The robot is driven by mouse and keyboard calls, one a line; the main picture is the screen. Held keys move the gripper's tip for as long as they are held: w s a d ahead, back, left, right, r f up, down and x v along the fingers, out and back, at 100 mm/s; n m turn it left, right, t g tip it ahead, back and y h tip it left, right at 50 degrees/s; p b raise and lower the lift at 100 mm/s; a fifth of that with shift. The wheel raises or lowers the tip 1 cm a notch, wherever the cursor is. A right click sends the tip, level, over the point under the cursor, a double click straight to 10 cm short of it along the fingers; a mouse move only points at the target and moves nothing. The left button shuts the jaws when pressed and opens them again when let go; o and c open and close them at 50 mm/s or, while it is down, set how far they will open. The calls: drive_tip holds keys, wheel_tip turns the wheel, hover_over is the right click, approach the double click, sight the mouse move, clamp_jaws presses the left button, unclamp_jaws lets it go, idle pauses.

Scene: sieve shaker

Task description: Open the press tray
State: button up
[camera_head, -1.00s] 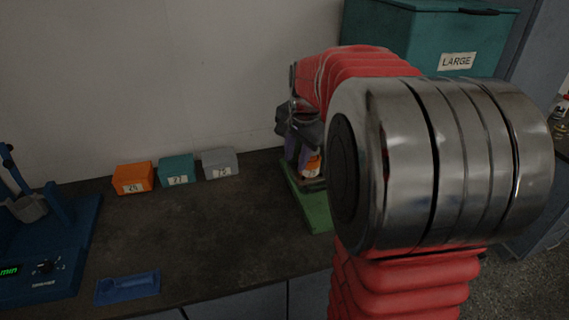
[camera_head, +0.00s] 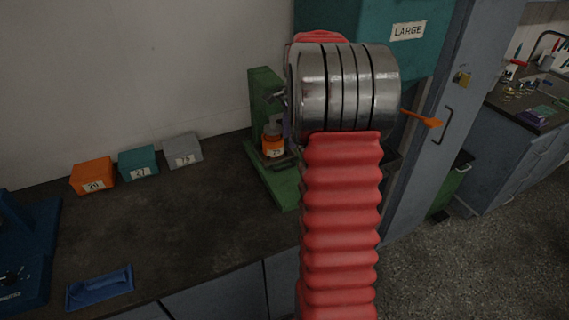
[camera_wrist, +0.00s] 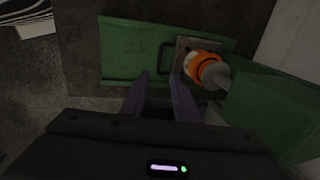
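The green press (camera_head: 266,92) stands at the back of the bench, and its green base also shows in the wrist view (camera_wrist: 128,52). Its grey metal tray (camera_wrist: 187,45) has a dark loop handle (camera_wrist: 163,57) on the left side. An orange container (camera_wrist: 201,67) with a white label is over the tray; it also shows in the head view (camera_head: 272,143). My gripper (camera_wrist: 158,82) has two purple fingers apart, with nothing visible between them. Its tips appear just below the handle in the wrist view; contact cannot be told. My arm hides most of the gripper in the head view.
Orange (camera_head: 92,176), teal (camera_head: 138,162) and grey (camera_head: 182,151) boxes stand along the wall. A blue device (camera_head: 28,250) and a blue scoop-like tray (camera_head: 100,287) are at left. A teal LARGE bin (camera_head: 345,18) is behind my arm. The bench middle is clear.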

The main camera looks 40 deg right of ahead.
sight(286, 167)
drive_tip(key=w+f, duration=0.1)
drive_tip(key=f, duration=0.8)
drive_tip(key=w+f, duration=0.1)
drive_tip(key=f, duration=0.3)
drive_tip(key=shift+w+d+f, duration=0.25)
drive_tip(key=shift+w+d, duration=0.05)
drive_tip(key=shift+d, duration=0.05)
clamp_jaws()
drive_tip(key=shift+r, duration=0.1)
